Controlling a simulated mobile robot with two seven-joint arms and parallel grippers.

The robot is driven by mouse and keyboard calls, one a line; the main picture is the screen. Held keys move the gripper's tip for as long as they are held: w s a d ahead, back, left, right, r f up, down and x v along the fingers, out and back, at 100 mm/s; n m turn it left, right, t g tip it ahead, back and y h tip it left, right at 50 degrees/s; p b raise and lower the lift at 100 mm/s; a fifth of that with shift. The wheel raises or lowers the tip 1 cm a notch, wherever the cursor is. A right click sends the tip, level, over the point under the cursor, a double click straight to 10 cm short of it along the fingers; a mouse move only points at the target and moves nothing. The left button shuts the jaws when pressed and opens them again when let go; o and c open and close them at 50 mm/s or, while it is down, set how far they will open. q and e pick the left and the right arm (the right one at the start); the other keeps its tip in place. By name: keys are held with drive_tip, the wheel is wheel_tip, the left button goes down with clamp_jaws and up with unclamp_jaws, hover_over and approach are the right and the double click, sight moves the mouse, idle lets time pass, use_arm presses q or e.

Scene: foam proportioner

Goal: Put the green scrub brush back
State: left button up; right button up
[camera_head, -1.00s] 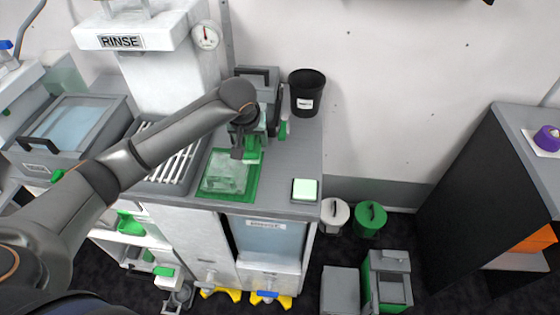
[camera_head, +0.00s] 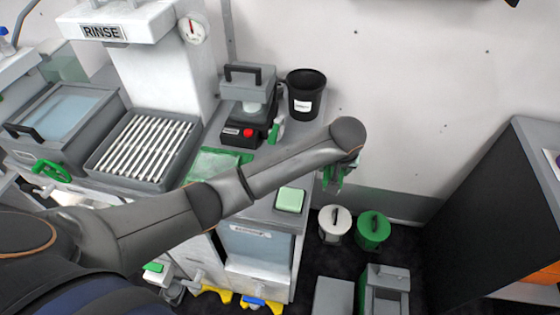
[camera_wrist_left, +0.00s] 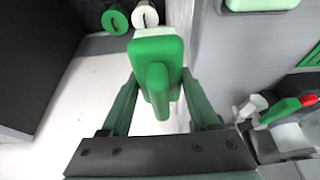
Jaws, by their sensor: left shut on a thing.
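My left gripper (camera_head: 338,178) hangs past the right edge of the counter, above the floor. In the left wrist view my left gripper (camera_wrist_left: 160,85) is shut on the green scrub brush (camera_wrist_left: 157,50), which has a green body, a raised handle and a pale strip along its far edge. The brush is held clear of the counter. In the head view it is hard to tell apart from the fingers. My right gripper is not in view.
The grey counter (camera_head: 262,208) holds a pale green pad (camera_head: 290,200), a green mat (camera_head: 208,165), a grey machine with a red button (camera_head: 248,132) and a black cup (camera_head: 305,93). A white bin (camera_head: 334,225) and a green bin (camera_head: 372,230) stand on the floor.

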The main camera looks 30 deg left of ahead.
use_arm(q)
drive_tip(key=s+a, duration=0.1)
drive_tip(key=a, duration=0.3)
drive_tip(key=s+a+p, duration=0.1)
drive_tip(key=a, duration=0.4)
drive_tip(key=s+a+p, duration=0.1)
drive_tip(key=a, duration=0.4)
drive_tip(key=shift+s+a+r, duration=0.1)
drive_tip(key=shift+s+a, duration=0.05)
drive_tip(key=shift+s, duration=0.25)
drive_tip(key=shift+f+p, duration=0.3)
drive_tip(key=shift+p, duration=0.1)
drive_tip(key=shift+w+d, duration=0.1)
drive_tip(key=shift+d, duration=0.1)
drive_tip(key=shift+f, duration=0.2)
drive_tip(key=o, duration=1.3)
drive_tip(key=shift+r, duration=0.1)
drive_tip(key=v, duration=1.2)
